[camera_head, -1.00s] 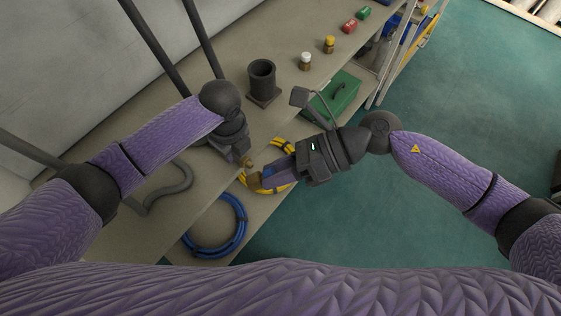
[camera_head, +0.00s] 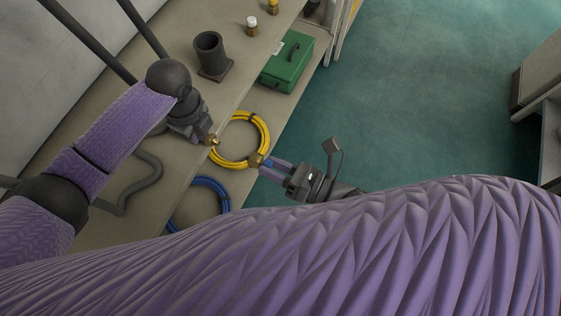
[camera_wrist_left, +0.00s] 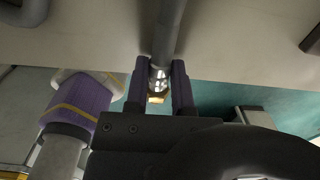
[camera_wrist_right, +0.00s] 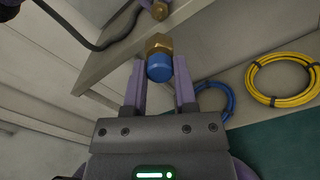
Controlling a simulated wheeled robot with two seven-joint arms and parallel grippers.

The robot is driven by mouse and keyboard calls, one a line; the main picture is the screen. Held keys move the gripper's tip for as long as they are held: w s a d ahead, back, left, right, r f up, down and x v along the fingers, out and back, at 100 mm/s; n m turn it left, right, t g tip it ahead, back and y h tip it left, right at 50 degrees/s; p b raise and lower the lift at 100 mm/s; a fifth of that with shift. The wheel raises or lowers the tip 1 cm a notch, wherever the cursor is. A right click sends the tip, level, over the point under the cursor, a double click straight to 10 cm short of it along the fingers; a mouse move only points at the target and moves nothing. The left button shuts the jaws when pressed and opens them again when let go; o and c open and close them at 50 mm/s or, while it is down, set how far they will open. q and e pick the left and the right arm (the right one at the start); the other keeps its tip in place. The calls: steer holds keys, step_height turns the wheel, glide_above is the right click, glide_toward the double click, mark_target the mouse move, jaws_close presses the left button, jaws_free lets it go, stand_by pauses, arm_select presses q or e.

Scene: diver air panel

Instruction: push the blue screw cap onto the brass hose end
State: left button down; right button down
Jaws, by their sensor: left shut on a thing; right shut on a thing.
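The blue screw cap (camera_wrist_right: 159,68) with a brass hex front (camera_wrist_right: 159,44) is between the fingers of my right gripper (camera_wrist_right: 159,86), which is shut on it. In the head view its brass front (camera_head: 256,160) points left toward the hose end. My left gripper (camera_wrist_left: 159,88) is shut on the dark hose just behind its metal collar (camera_wrist_left: 158,78). The brass hose end (camera_head: 214,140) sticks out past the left fingers. It also shows at the top of the right wrist view (camera_wrist_right: 160,10). Cap and hose end are apart, with a clear gap.
A yellow hose coil (camera_head: 241,163) and a blue hose coil (camera_head: 172,214) lie on the lower shelf beneath the grippers. A green case (camera_head: 287,62) and a dark cylindrical holder (camera_head: 210,50) stand farther back. The bench edge runs below my left gripper. Open floor is to the right.

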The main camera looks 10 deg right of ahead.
steer(key=shift+x, duration=2.85)
steer(key=shift+x, duration=1.25)
steer(key=c, duration=0.5)
jaws_free()
steer(key=shift+w+a, duration=0.1)
steer(key=shift+a, duration=0.05)
steer(key=shift+x, duration=1)
jaws_close()
steer(key=shift+w+m, duration=0.1)
steer(key=shift+m, duration=0.8)
